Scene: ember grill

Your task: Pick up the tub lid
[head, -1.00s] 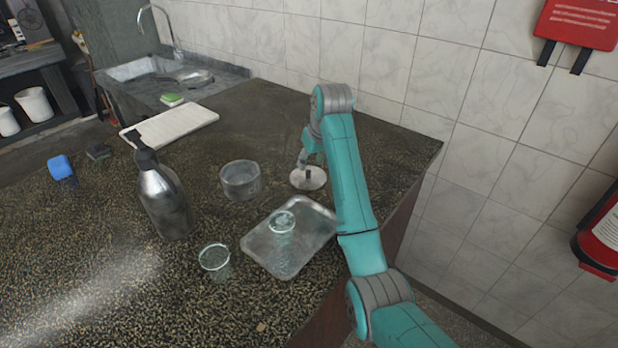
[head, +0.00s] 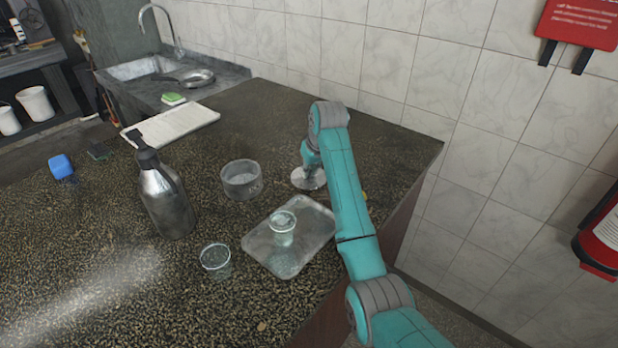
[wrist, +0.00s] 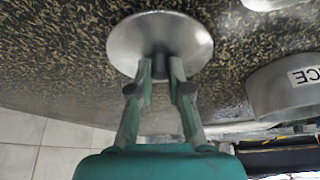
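The tub lid (head: 306,181) is a round, flat grey metal disc lying on the dark speckled counter. In the wrist view the lid (wrist: 186,35) is just ahead of my gripper (wrist: 161,68), with a dark knob (wrist: 160,50) at its middle. My fingers are apart, one on each side of the knob; I see no clear grip on it. In the head view my gripper (head: 309,174) hides the knob. The round grey tub (head: 241,182) stands to the left of the lid; its side (wrist: 285,90) reads "ICE" in the wrist view.
A metal tray (head: 262,247) with a clear cup (head: 282,226) on it lies in front of the lid. Another cup (head: 215,261) and a steel flask (head: 165,200) stand to the left. A tiled wall (head: 480,130) rises behind the counter.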

